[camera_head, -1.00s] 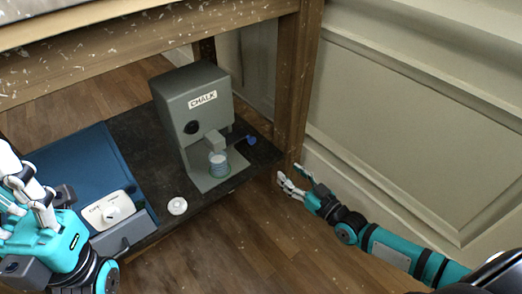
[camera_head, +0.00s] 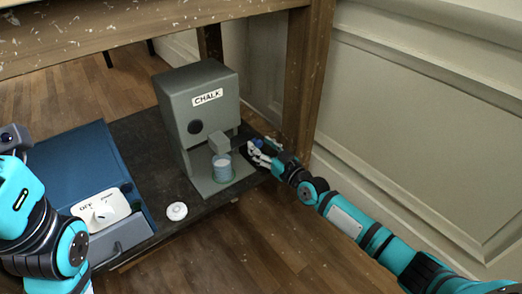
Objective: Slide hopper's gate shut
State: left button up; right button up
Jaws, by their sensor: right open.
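The hopper (camera_head: 205,100) is a grey box labelled "CHALK" with a dark round hole in its front. It stands on a dark low shelf under the table. A short grey spout (camera_head: 220,142) juts from its front, above a pale cup (camera_head: 221,173) on its base. A small blue piece (camera_head: 258,143) shows at the hopper's right side; I cannot tell for sure whether it is the gate's handle. My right gripper (camera_head: 256,158) is open, right beside this piece, partly overlapping it. My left gripper (camera_head: 14,140) is at the left edge, mostly cut off.
A white round disc (camera_head: 177,211) lies near the shelf's front edge. A table leg (camera_head: 306,85) stands close behind my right gripper.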

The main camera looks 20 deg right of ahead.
jog(key=shift+w+a, duration=0.15)
jog(key=shift+w, duration=0.2)
jog(key=shift+c, duration=0.4)
grip_shut()
